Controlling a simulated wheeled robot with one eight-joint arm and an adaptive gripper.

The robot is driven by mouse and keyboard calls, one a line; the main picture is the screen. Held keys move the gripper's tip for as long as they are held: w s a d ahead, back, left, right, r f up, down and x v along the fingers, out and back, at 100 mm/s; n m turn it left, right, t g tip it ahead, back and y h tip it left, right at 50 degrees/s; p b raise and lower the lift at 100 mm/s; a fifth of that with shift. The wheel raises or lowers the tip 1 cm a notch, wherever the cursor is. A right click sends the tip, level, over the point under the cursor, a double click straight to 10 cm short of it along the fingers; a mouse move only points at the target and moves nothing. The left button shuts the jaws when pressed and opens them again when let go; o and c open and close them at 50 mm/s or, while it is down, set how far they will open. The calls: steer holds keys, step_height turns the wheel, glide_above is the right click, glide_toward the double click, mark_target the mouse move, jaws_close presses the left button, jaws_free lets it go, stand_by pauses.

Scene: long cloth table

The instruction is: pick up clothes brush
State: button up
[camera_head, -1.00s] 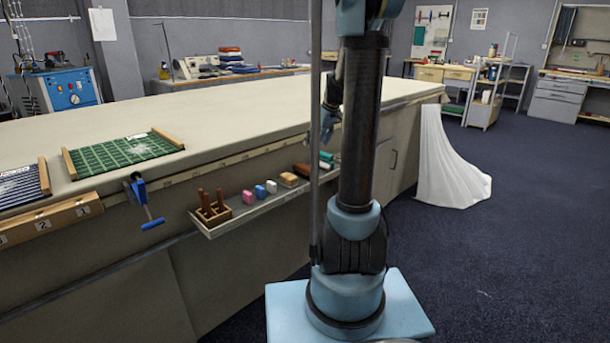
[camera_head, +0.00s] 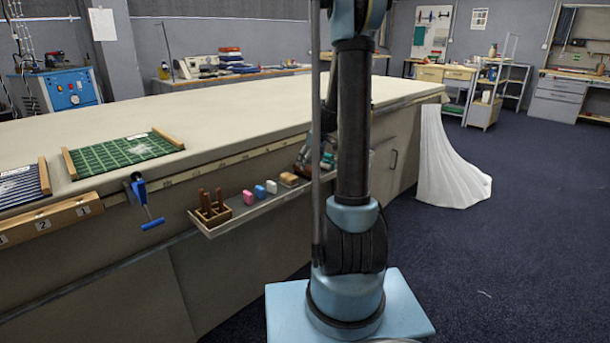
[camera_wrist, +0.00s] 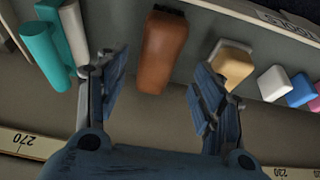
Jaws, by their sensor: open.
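A reddish-brown, rounded oblong block (camera_wrist: 164,50), which looks like the clothes brush, lies in the shelf tray on the table's side. In the wrist view it shows between and slightly beyond the fingertips of my gripper (camera_wrist: 158,78). My gripper is open, with one finger on each side of the block and no clear contact. In the head view my gripper (camera_head: 304,156) is low over the far part of the tray and partly covers the block.
The tray (camera_head: 258,211) also holds a tan block (camera_wrist: 231,64), white, blue and pink pieces, and a wooden holder (camera_head: 212,212). Teal (camera_wrist: 42,52) and white rolls lie close to the left finger in the wrist view. The long table (camera_head: 240,115) rises behind the tray.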

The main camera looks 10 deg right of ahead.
steer(key=shift+w+a+f, duration=0.2)
steer(key=shift+w+f, duration=0.2)
steer(key=shift+f, duration=0.25)
steer(key=shift+w+a+f, duration=0.2)
steer(key=shift+w+f, duration=0.2)
steer(key=shift+f, duration=0.2)
steer(key=shift+x, duration=0.85)
steer(key=shift+f, duration=0.25)
steer(key=c, duration=1.2)
